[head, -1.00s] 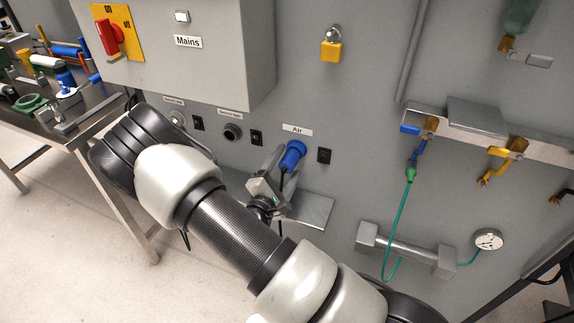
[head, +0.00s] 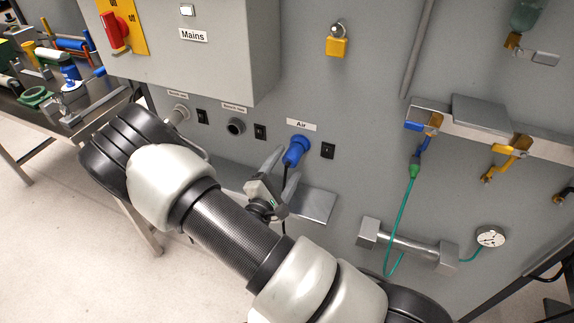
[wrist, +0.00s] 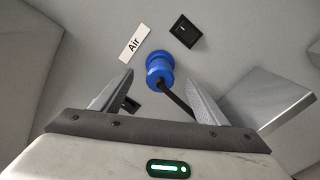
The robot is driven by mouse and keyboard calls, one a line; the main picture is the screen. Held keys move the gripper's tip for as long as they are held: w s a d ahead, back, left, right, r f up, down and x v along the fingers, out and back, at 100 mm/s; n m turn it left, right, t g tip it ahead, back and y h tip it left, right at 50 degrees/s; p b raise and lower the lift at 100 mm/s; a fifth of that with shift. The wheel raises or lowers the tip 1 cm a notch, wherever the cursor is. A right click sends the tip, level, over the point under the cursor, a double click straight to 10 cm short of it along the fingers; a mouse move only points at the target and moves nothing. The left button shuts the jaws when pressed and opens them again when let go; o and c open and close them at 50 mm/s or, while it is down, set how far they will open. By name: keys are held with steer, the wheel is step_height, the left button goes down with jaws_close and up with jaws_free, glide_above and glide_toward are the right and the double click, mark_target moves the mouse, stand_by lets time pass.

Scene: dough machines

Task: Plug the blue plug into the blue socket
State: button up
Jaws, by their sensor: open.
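The blue plug (head: 296,151) sits at the wall panel under the "Air" label, with its black cable hanging down from it. It also shows in the wrist view (wrist: 159,69), between and beyond my fingers. The blue socket is not distinct from the plug; the plug covers that spot on the panel, and how deep it sits I cannot tell. My gripper (head: 281,170) is open just below and in front of the plug. In the wrist view my gripper (wrist: 160,88) has its fingers wide apart, with the cable running between them and nothing gripped.
Black switches (head: 328,151) stand beside the sockets. A metal shelf (head: 313,205) juts out below the plug. The Mains box (head: 200,70) overhangs at upper left.

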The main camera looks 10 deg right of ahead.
steer(key=shift+s+a, duration=0.3)
steer(key=shift+s, duration=0.15)
stand_by(0.3)
steer(key=p+v, duration=0.2)
steer(key=v, duration=1.5)
steer(key=shift+s+a, duration=0.15)
steer(key=shift+s, duration=0.05)
stand_by(0.4)
